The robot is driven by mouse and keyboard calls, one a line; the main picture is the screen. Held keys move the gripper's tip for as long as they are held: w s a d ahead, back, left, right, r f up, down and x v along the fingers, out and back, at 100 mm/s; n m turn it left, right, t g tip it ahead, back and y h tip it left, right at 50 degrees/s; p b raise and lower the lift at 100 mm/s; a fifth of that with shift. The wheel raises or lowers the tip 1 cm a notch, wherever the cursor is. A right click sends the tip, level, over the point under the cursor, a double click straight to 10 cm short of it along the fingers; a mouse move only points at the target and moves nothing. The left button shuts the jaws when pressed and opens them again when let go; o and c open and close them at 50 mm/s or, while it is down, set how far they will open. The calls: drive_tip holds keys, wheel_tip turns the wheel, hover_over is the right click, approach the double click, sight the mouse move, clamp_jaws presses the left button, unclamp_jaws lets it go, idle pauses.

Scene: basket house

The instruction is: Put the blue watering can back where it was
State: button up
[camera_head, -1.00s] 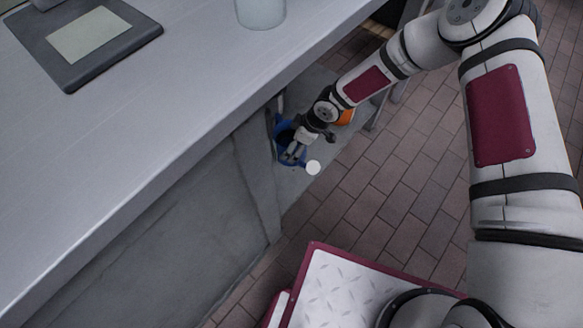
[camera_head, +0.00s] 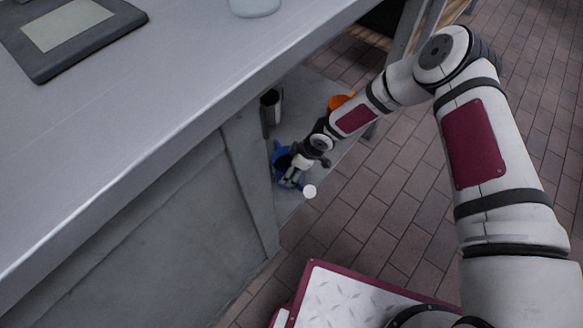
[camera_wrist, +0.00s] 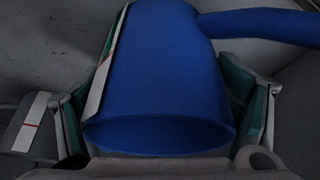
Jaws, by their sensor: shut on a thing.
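The blue watering can (camera_head: 281,156) is at the low grey shelf under the counter in the head view, partly hidden by my gripper (camera_head: 292,180). In the wrist view the can's blue body (camera_wrist: 165,80) fills the middle, with a blue arm-like part reaching to the upper right. My gripper (camera_wrist: 165,125) is shut on the can, one finger on each side of its body. A round white part shows beside the gripper in the head view. I cannot tell whether the can's base touches the shelf.
An orange container (camera_head: 338,102) and a dark cylinder with a light side (camera_head: 271,107) stand on the low shelf (camera_head: 305,95) behind the can. The counter (camera_head: 150,130) overhangs the shelf on the left. A grey support panel (camera_head: 250,175) stands left of the can. Brick floor (camera_head: 400,200) is open to the right.

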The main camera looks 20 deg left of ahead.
drive_tip(key=o, duration=1.8)
drive_tip(key=shift+f, duration=0.1)
drive_tip(key=p+v, duration=0.4)
drive_tip(key=v, duration=0.8)
drive_tip(key=shift+p, duration=0.3)
